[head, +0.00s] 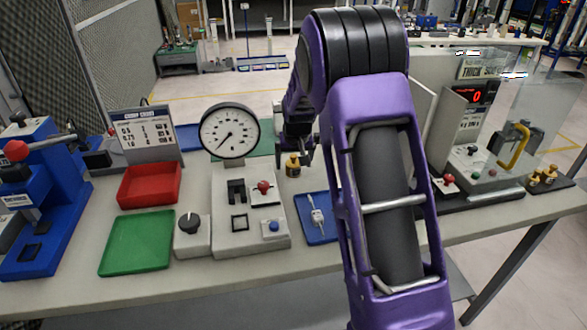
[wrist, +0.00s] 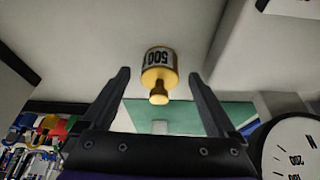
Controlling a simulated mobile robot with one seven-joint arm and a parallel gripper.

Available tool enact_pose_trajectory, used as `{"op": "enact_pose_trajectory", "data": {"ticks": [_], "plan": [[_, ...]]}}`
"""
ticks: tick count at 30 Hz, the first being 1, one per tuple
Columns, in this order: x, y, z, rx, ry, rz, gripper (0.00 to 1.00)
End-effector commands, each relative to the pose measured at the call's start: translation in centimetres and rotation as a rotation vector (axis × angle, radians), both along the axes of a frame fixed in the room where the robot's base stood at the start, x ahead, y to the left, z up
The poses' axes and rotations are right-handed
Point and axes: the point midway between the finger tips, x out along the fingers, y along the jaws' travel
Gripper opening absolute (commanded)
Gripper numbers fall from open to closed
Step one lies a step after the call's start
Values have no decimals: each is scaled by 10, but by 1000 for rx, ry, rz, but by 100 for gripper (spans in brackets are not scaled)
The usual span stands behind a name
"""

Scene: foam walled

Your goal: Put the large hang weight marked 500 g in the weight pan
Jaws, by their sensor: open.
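The large brass weight (head: 293,165) stands on the bench just right of the dial gauge. In the wrist view the weight (wrist: 158,66) shows a white label reading 500, upside down, and a narrow knob toward me. My gripper (head: 303,150) is beside and above the weight in the head view. In the wrist view my gripper (wrist: 159,74) is open, with a finger on either side of the weight and gaps on both sides. I cannot tell how far the fingertips are from it in depth. I cannot make out a weight pan for certain.
The dial gauge (head: 230,131) stands close left of my gripper. Smaller brass weights (head: 543,178) stand far right, by a glass-shielded machine (head: 470,125).

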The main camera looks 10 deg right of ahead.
Motion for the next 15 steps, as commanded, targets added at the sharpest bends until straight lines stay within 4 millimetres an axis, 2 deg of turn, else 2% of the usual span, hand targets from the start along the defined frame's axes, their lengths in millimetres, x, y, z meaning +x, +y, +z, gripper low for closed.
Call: {"op": "enact_pose_trajectory", "data": {"ticks": [5, 6, 15], "plan": [[0, 0, 0, 0, -1, 0, 93], [0, 0, 0, 0, 0, 0, 89], [0, 0, 0, 0, 0, 0, 35]]}}
